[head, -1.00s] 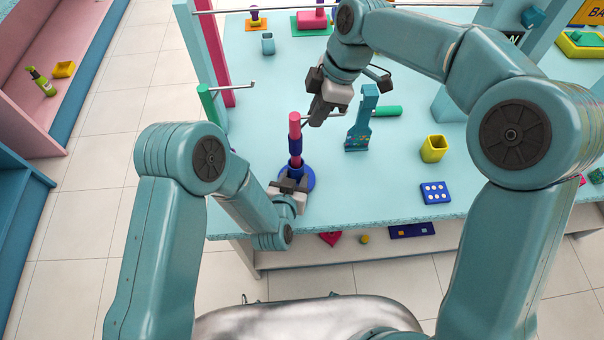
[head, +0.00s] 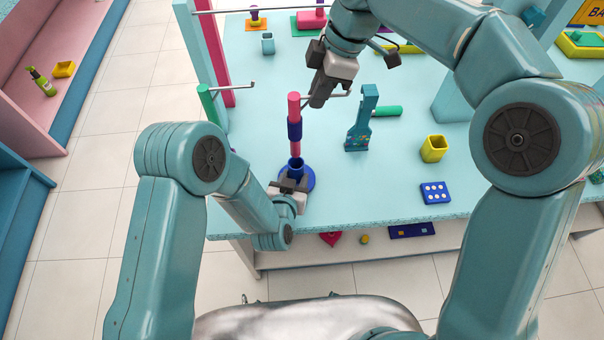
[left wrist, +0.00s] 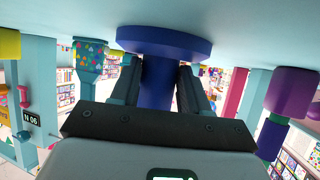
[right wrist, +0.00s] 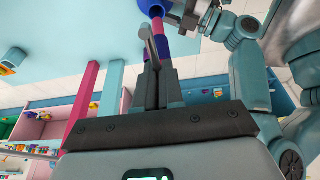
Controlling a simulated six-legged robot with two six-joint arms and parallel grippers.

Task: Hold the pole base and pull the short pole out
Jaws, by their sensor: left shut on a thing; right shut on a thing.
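The short pole (head: 294,108) is pink with a purple band and stands upright over the pole base. The blue pole base (head: 311,180) is a round disc with a socket tube, resting on the table; the tube shows in the left wrist view (left wrist: 158,82). The pole's lower end meets the socket rim; I cannot tell if it is still inside. My left gripper (head: 291,184) is shut on the tube. My right gripper (head: 319,102) is shut beside the pole's upper part, apparently on its thin silver side rod (head: 341,94); the exact contact is hidden.
A teal stand (head: 360,125) with a green cylinder (head: 387,111) is right of the pole. A yellow cup (head: 433,149) and blue die (head: 436,192) lie further right. A green post with a silver hook (head: 207,104) stands left. The table's front edge is close.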

